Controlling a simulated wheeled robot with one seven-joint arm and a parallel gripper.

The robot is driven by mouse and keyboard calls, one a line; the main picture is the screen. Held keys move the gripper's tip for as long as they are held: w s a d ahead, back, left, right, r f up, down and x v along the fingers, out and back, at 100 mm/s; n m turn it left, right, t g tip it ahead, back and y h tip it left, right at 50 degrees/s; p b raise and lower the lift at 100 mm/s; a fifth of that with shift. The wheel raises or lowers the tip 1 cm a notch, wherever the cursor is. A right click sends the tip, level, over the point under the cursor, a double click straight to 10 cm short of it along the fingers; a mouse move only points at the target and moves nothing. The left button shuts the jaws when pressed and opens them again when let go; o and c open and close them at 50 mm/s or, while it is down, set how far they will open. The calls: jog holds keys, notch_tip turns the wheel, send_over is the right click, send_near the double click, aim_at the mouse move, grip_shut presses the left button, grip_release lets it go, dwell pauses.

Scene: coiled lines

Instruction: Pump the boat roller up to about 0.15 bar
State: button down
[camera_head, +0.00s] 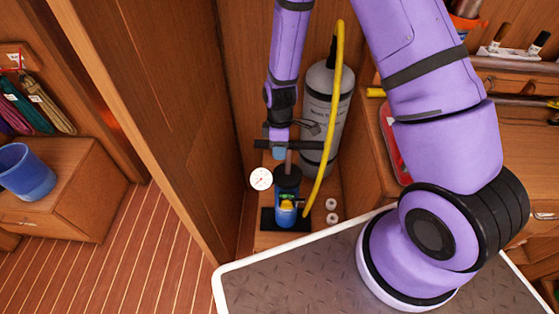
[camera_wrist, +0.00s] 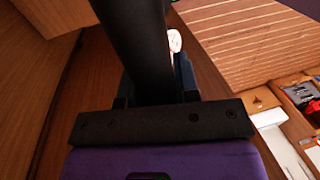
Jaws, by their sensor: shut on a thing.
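The hand pump stands on a black foot in the narrow gap, with a blue body (camera_head: 286,213) and a dark T-handle (camera_head: 307,146) raised above it on a rod. My gripper (camera_head: 281,149) is shut on the handle from above. In the wrist view the dark handle (camera_wrist: 135,45) fills the space between the fingers and hides most of the pump. A round white gauge (camera_head: 261,179) is left of the pump; its reading is too small to tell. A yellow hose (camera_head: 327,150) runs from the pump up to the top of the grey boat roller (camera_head: 322,105), which stands upright behind.
A wooden partition (camera_head: 180,110) is close on the left and a cabinet with a red container (camera_head: 390,145) on the right. Two small white rings (camera_head: 331,210) lie right of the pump. A blue bucket (camera_head: 25,172) stands on a locker at far left.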

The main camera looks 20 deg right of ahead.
notch_tip(320, 180, up, 12)
jog(key=shift+f, duration=0.1)
dwell(0.5)
jog(key=c, duration=0.8)
grip_release()
jog(key=shift+c, duration=0.2)
notch_tip(320, 180, up, 11)
jog(key=w, duration=0.2)
jog(key=shift+d+f, duration=0.15)
jog(key=shift+d, duration=0.3)
